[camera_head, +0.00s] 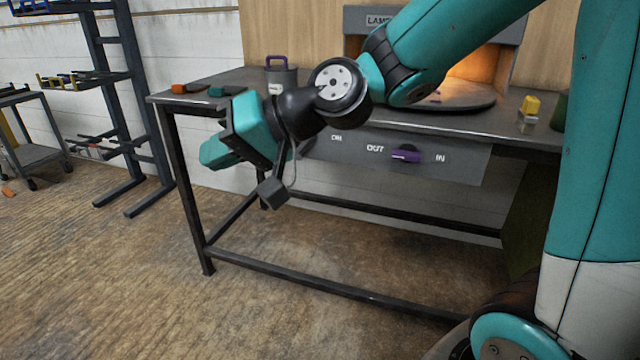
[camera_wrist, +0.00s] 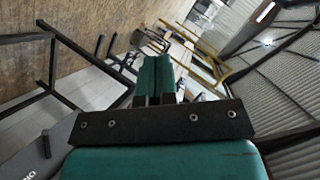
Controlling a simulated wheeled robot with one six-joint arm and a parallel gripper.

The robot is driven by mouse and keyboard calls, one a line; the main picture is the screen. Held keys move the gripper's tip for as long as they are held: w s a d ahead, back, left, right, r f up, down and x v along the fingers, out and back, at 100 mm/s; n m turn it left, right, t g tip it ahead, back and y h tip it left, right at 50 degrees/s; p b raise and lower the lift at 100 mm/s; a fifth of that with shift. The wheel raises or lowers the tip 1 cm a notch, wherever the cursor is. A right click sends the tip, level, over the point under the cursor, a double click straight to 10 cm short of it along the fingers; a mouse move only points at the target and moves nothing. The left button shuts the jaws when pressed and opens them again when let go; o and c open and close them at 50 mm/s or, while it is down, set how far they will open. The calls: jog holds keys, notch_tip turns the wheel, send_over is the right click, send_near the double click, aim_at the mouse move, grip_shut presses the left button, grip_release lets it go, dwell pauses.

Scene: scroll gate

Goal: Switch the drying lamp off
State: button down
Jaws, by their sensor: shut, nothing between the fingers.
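The lamp housing (camera_head: 508,38), with a sign starting "LAM", stands at the back of the bench, partly behind my arm. Orange light glows inside it. A grey panel (camera_head: 455,165) on the bench front reads "ON", "OUT" and "IN". A purple handle (camera_head: 405,156) sits between "OUT" and "IN". My wrist hides the panel left of "ON", so no lamp switch is clear there. My gripper (camera_head: 208,153) is shut and empty, pointing left in front of the bench. Its closed fingers show in the wrist view (camera_wrist: 154,78). The panel's lettered end shows there too (camera_wrist: 45,155), with a small dark piece.
The bench top (camera_head: 225,78) holds a grey pot (camera_head: 281,80) with a purple handle, orange and green items, a round plate (camera_head: 455,100) and a yellow-topped block (camera_head: 530,107). A dark rack (camera_head: 110,80) and cart (camera_head: 40,155) stand left. The front floor is clear.

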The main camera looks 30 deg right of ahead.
jog(key=w+d+f+m+t+b, duration=0.6)
jog(key=w+d+f+t+b, duration=0.1)
jog(key=w+f+b, duration=0.25)
jog(key=w+d+f+m+t+h+b, duration=0.1)
jog(key=d+f+m+h+b, duration=0.3)
jog(key=d, duration=0.4)
jog(key=w+d+f+m+t+h+b, duration=0.2)
jog(key=d+f+m+t+h+b, duration=0.2)
jog(key=d+m, duration=0.5)
jog(key=w+d+f+m+t+h+b, duration=0.2)
jog(key=d+f+m+h+b, duration=0.4)
jog(key=d+h+b, duration=0.1)
jog(key=shift+w+d+f+m+t+h+b, duration=0.2)
jog(key=shift+d+m+t+h+b, duration=0.15)
jog(key=shift+d+b, duration=0.7)
jog(key=shift+a, duration=0.15)
